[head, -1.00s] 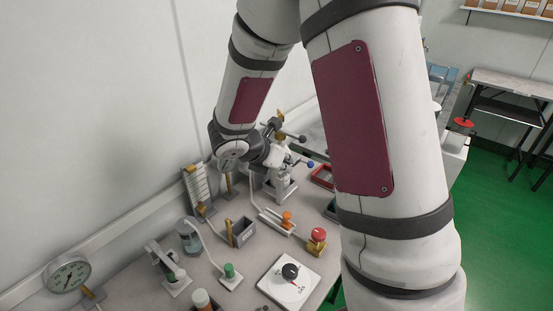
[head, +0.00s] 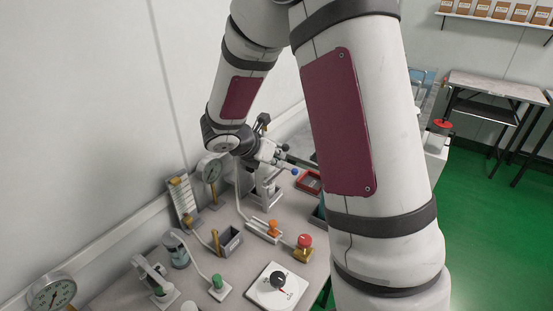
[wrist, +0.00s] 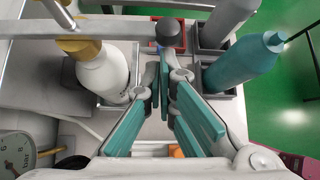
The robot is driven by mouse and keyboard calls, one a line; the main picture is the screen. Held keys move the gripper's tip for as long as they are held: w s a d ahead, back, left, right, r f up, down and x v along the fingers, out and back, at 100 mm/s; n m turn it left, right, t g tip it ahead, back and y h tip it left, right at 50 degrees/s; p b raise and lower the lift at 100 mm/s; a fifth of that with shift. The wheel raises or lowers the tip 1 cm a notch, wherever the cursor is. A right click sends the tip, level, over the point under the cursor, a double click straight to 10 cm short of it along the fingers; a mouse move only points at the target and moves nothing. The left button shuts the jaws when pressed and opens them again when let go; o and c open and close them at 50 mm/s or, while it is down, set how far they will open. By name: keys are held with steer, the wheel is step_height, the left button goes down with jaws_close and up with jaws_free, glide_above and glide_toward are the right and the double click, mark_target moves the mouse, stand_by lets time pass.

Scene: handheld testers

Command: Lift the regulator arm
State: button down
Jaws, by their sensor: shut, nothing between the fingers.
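In the head view, a grey stand with a short lever ending in a blue ball (head: 295,171) is probably the regulator arm; its label is not readable.
A white bottle with a yellow top (wrist: 104,72) stands left of my fingers, and a teal bottle (wrist: 243,62) stands right in a grey holder. A dial gauge (wrist: 17,153) is at lower left. The bench also holds a red button (head: 305,241) and a black knob (head: 278,279).

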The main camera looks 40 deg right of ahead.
steer(key=shift+r+p, duration=0.5)
steer(key=shift+r, duration=0.1)
steer(key=w+a+r+n+g+h+p, duration=0.2)
steer(key=w+r+n+g+h, duration=0.1)
steer(key=r, duration=0.8)
steer(key=shift+w+r+n+g, duration=0.25)
steer(key=shift+w+n+g, duration=0.25)
steer(key=shift+w+g, duration=0.7)
steer(key=shift+s, duration=0.15)
steer(key=shift+r, duration=0.1)
